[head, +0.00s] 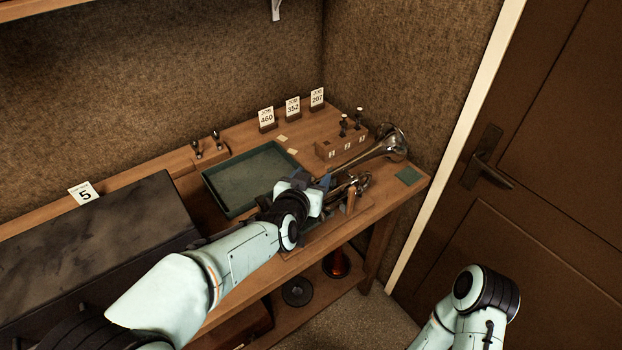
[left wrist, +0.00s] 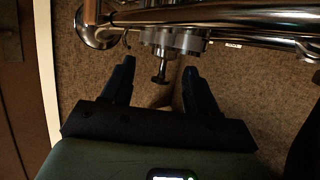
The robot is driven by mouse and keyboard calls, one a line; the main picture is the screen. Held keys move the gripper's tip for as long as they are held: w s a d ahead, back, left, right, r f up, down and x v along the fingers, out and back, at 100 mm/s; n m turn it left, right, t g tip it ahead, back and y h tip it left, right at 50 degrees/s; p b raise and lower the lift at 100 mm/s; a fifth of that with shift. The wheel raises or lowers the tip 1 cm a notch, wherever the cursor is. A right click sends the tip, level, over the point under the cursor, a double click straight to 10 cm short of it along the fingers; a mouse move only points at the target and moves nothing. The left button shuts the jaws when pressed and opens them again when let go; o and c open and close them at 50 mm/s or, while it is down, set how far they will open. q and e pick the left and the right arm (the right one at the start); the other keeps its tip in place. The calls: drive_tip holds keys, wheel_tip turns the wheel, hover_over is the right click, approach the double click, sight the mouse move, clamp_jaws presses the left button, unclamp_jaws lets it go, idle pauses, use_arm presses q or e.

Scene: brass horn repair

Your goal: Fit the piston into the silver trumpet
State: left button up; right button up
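The silver trumpet (head: 376,151) lies on the right end of the bench, its bell toward the back right. Its valve section (left wrist: 180,42) spans the top of the left wrist view. A piston stem with a round button (left wrist: 161,76) sticks out of the valve section, between my left fingers. My left gripper (head: 326,187) is at the trumpet's near side; its fingers (left wrist: 158,82) are apart, with visible gaps on both sides of the stem. How deep the piston sits is hidden. My right gripper is out of view.
Job cards (head: 292,107) stand at the back. A green pad (head: 408,176) lies at the right corner. A door (head: 550,170) is at right.

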use_arm(q)
drive_tip(key=shift+f, duration=0.15)
drive_tip(key=p+v, duration=0.6)
drive_tip(key=v, duration=0.7)
drive_tip(key=shift+s+r, duration=0.2)
drive_tip(key=shift+r, duration=0.05)
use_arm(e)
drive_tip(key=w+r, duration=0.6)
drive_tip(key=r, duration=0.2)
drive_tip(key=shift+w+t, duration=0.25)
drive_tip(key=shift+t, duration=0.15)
use_arm(q)
drive_tip(key=shift+a, duration=0.1)
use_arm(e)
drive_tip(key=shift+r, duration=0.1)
